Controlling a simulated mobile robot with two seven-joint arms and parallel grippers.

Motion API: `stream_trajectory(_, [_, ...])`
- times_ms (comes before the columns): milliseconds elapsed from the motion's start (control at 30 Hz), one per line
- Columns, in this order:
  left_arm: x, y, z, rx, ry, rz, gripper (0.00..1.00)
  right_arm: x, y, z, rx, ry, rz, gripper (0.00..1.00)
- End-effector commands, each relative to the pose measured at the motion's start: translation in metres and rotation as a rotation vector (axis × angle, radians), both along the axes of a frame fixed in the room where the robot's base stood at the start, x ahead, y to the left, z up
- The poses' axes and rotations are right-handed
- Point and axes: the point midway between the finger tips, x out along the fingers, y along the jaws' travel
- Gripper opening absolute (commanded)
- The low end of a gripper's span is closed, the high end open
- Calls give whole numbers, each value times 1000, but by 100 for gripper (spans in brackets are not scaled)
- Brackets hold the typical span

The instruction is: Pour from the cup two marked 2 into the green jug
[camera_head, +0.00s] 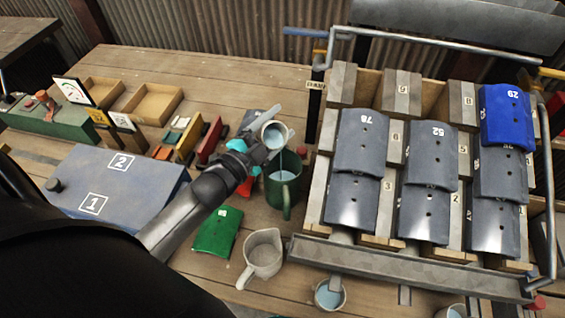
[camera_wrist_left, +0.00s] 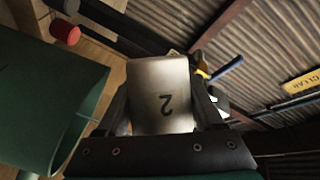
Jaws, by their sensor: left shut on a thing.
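My left gripper (camera_head: 264,143) is shut on a pale metal cup marked 2 (camera_head: 264,130). The cup is tilted, its open mouth facing right with pale blue liquid inside. A thin stream falls from its lip into the green jug (camera_head: 278,205). The jug stands upright on the table just below the cup and has pale blue liquid in it. In the left wrist view the cup (camera_wrist_left: 162,75) sits between the fingers with its 2 upside down, and the green jug (camera_wrist_left: 40,105) is at the left. My right gripper is not in view.
A grey jug (camera_head: 249,268) stands in front of the green jug. A rack of numbered grey plates (camera_head: 352,203) and a blue plate fills the right, with a metal trough (camera_head: 400,270) in front. A cup (camera_head: 320,303) sits below the trough. A blue box (camera_head: 140,182) marked 1 and 2 is left.

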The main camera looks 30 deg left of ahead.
Motion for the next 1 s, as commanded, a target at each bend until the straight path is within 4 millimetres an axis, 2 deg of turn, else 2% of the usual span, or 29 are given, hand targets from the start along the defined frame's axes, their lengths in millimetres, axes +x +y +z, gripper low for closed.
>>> stream_trajectory(400, [0, 0, -2, 81, -48, 1, 9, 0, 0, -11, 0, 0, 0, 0])
stream_trajectory(1000, [0, -1, -1, 88, -52, 0, 9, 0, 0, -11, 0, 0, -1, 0])
